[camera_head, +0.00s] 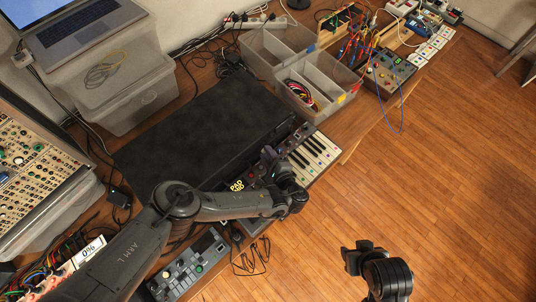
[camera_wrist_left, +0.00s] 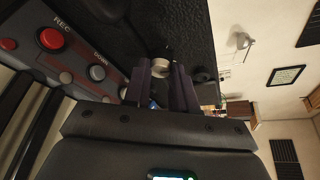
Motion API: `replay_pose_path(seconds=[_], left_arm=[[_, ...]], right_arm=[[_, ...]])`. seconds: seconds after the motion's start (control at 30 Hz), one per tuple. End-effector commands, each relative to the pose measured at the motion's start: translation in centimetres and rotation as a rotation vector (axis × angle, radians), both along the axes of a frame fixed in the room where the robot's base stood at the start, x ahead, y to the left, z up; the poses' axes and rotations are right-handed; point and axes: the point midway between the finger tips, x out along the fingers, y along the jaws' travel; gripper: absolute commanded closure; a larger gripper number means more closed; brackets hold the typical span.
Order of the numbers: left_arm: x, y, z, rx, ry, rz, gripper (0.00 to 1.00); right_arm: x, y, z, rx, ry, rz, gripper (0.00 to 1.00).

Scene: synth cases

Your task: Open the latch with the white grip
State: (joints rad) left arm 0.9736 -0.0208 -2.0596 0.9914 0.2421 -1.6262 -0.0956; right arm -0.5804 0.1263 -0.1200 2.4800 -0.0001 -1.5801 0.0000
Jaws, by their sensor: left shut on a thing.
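The large black case (camera_head: 200,125) lies closed on the wooden bench. My left arm reaches across its front edge, and my left gripper (camera_head: 270,156) is at the case's front right side, beside the small keyboard. In the left wrist view my left gripper (camera_wrist_left: 163,82) points at the dark case wall (camera_wrist_left: 170,28). Its fingers are shut on a small whitish latch grip (camera_wrist_left: 160,69), which shows between the fingertips. The rest of the latch is mostly hidden by the fingers. My right gripper (camera_head: 356,256) hangs over the floor, away from the case; its opening is unclear.
A small keyboard (camera_head: 312,158) stands close to my left gripper; a panel with red buttons (camera_wrist_left: 60,45) is close by in the wrist view. Grey bins (camera_head: 325,75) stand behind. A pad controller (camera_head: 188,266) lies at the front. The floor (camera_head: 440,170) on the right is clear.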

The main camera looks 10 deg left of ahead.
Motion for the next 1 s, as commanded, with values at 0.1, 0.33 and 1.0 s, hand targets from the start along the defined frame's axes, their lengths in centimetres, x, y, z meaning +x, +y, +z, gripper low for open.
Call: replay_pose_path(seconds=[0.1, 0.33, 1.0], left_arm=[[0.0, 0.0, 0.0, 0.0, 0.0, 0.001, 0.67], [0.0, 0.0, 0.0, 0.0, 0.001, 0.0, 0.49], [-5.2, -3.3, 1.9, 0.001, 0.003, -0.003, 0.49]], right_arm=[[0.0, 0.1, 0.0, 0.002, 0.0, -0.001, 0.57], [0.0, 0.2, 0.0, 0.007, 0.0, -0.005, 0.57], [0.0, 0.2, 3.9, 0.007, 0.0, -0.004, 0.57]])
